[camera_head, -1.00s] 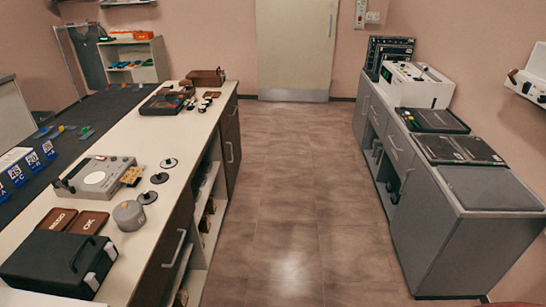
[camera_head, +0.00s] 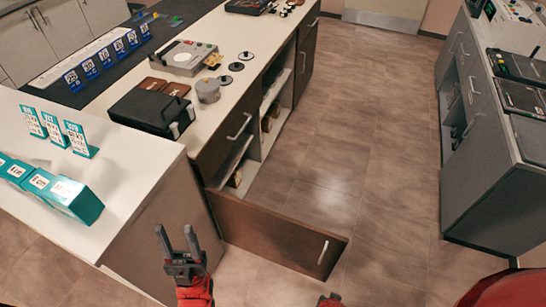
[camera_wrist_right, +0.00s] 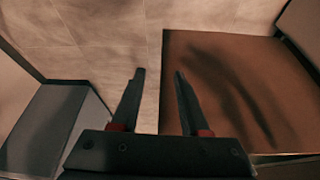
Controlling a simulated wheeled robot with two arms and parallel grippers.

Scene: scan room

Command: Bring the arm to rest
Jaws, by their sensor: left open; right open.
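My left gripper (camera_head: 176,233) is at the lower middle of the head view, its two dark fingers apart with nothing between them. It is in front of the counter's near end, left of an open brown cabinet panel (camera_head: 270,232). My right gripper (camera_wrist_right: 158,73) shows in the right wrist view, open and empty, with its fingers pointing over the floor. A brown panel (camera_wrist_right: 215,75) lies beside its right finger in that view.
The white counter (camera_head: 120,178) holds teal boxes (camera_head: 65,196), a black case (camera_head: 150,112) and a grey pot (camera_head: 208,90). The brown panel juts into the aisle. Grey cabinets (camera_head: 480,160) stand at right. The floor (camera_head: 365,190) between is clear.

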